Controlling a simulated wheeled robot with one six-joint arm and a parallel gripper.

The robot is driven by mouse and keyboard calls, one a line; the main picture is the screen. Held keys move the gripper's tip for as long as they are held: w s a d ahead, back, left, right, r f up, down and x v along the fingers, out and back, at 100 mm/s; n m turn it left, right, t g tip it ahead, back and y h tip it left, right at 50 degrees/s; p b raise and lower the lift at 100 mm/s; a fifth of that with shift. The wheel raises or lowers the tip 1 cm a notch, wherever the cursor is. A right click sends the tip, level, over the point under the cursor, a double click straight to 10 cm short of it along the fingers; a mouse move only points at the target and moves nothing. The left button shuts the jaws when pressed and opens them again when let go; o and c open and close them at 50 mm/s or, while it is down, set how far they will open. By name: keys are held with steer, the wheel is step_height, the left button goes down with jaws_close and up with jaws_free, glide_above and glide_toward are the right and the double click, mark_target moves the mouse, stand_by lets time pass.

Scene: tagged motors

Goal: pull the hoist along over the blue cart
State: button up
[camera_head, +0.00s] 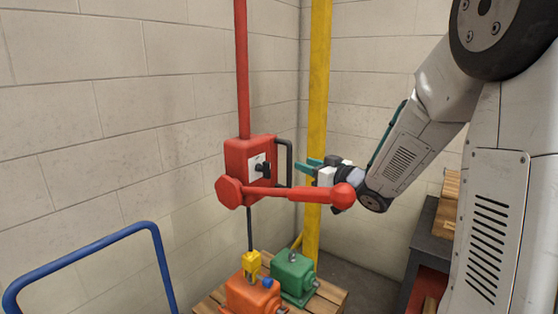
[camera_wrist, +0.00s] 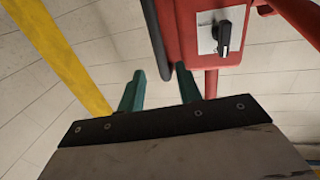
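The hoist (camera_head: 240,158) is a red box on a red vertical bar, with a black switch on a white plate, a black handle (camera_head: 289,163) on its right side and a red horizontal arm. A yellow hook block (camera_head: 251,264) hangs below it, by the motors. The blue cart shows only as a bent blue push bar (camera_head: 95,248) at the lower left. My gripper (camera_head: 308,163) is open with teal fingers, just right of the handle. In the wrist view the handle (camera_wrist: 156,38) lines up with the gap between my fingertips (camera_wrist: 160,84); I cannot tell whether they touch it.
An orange motor (camera_head: 252,294) and a green motor (camera_head: 294,275) sit on a wooden pallet (camera_head: 328,297) under the hoist. A yellow post (camera_head: 319,80) stands behind my gripper. A dark bench (camera_head: 433,243) is at the right. Pale block walls close the corner.

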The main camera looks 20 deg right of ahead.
mark_target(291, 159)
steer(key=x, duration=0.7)
steer(key=shift+w+a, duration=0.15)
steer(key=shift+w, duration=0.15)
jaws_close()
